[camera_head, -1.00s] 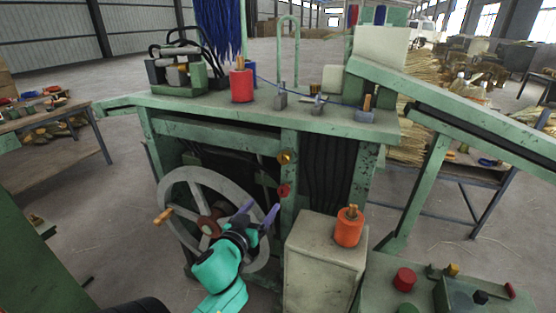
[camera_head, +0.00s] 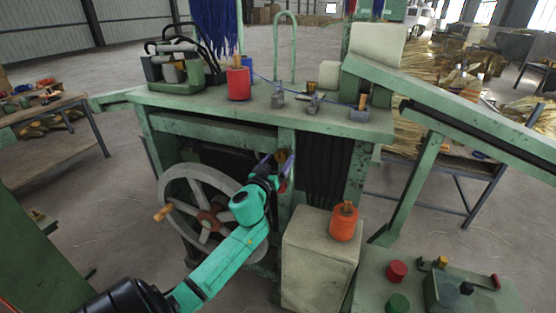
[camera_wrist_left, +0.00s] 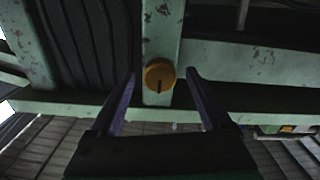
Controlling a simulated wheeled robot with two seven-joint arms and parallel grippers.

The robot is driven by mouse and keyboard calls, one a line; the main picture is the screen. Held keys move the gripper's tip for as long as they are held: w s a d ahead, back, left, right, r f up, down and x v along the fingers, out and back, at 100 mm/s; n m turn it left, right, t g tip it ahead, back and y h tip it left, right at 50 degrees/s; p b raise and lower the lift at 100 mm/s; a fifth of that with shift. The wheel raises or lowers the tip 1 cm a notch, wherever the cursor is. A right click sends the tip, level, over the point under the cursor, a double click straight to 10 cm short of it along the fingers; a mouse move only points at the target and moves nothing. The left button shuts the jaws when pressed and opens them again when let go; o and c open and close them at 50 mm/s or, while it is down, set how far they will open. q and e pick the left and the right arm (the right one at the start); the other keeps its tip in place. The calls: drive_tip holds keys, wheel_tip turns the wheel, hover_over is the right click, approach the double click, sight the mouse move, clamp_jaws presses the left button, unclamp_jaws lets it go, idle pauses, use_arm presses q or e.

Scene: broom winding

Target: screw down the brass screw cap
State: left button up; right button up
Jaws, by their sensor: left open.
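The brass screw cap (camera_wrist_left: 159,76) is a round golden knob with a dark slot, on a green upright post of the machine. In the left wrist view it lies just beyond my left gripper's fingertips, between their lines. My left gripper (camera_wrist_left: 161,76) is open, with purple fingers apart and nothing between them. In the head view the left gripper (camera_head: 279,161) is at the post below the tabletop, and its fingers largely hide the cap there. I cannot tell whether a finger touches the cap. My right gripper does not show.
A spoked handwheel (camera_head: 180,181) stands left of the post, behind my left arm.

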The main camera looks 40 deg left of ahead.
use_arm(q)
clamp_jaws()
